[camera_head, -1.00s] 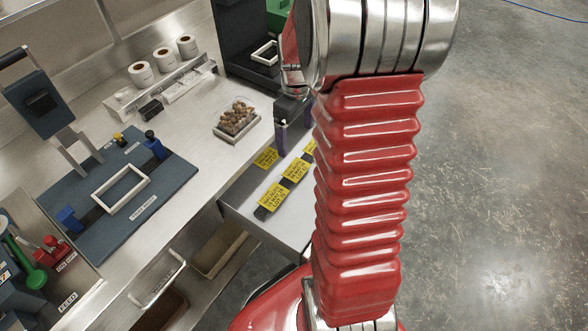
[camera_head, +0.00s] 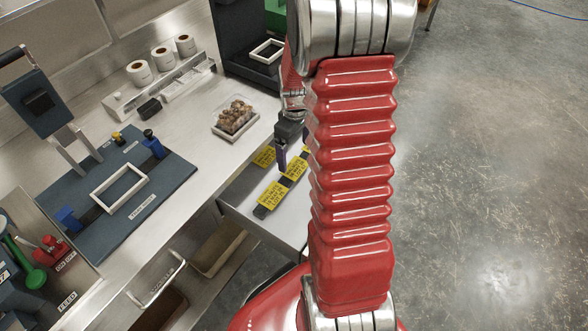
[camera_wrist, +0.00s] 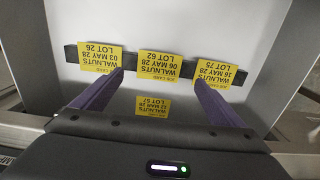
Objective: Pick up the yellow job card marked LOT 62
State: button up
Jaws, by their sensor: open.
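The yellow LOT 62 card (camera_wrist: 159,64) is the middle one of three yellow cards lying along a dark strip (camera_wrist: 185,69) in the wrist view. It is also the middle card of the row in the head view (camera_head: 296,168). My gripper (camera_wrist: 159,77) is open and empty, its purple fingers pointing at the row, one tip on each side of the LOT 62 card. It appears above the card, and the exact gap is unclear. In the head view my gripper (camera_head: 281,157) hangs over the card surface, partly hidden by my red arm.
The LOT 26 card (camera_wrist: 95,62) and LOT 75 card (camera_wrist: 218,75) flank it. Another yellow card (camera_wrist: 153,105) lies apart from the row, between my fingers' bases. The cards lie on a grey surface (camera_head: 238,199) below the bench edge. A nut tray (camera_head: 233,130) stands on the bench.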

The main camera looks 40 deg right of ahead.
aim_at(296, 168)
jog(key=shift+f, duration=0.45)
jog(key=shift+d+f, duration=0.15)
jog(key=shift+f, duration=2.45)
jog(key=shift+c, duration=0.2)
jog(key=c, duration=1.1)
